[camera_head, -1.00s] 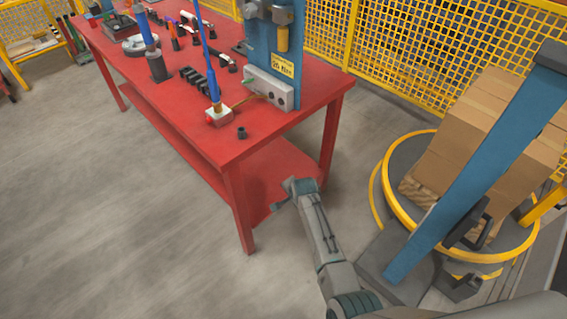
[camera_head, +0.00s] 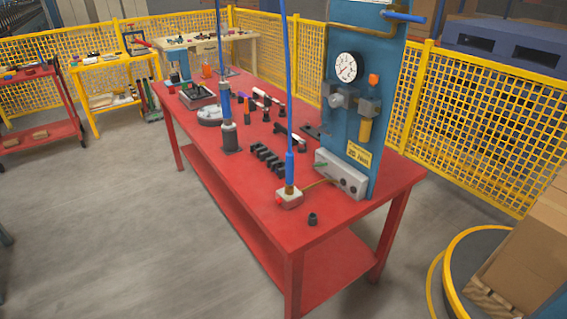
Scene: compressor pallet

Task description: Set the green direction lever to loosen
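A small green lever (camera_head: 321,164) sticks out from the left end of a grey block (camera_head: 342,178) at the foot of the blue panel (camera_head: 370,110). The block is near the back right edge of the red table (camera_head: 245,172). The lever is too small here to read its setting. Neither of my grippers is in view.
A gauge (camera_head: 346,67) and a yellow torque sign (camera_head: 359,154) are on the panel. A blue hose tool (camera_head: 289,170), a small black socket (camera_head: 312,219) and a black rack (camera_head: 268,158) are on the table. Yellow fencing stands behind. The floor (camera_head: 130,240) at left is clear.

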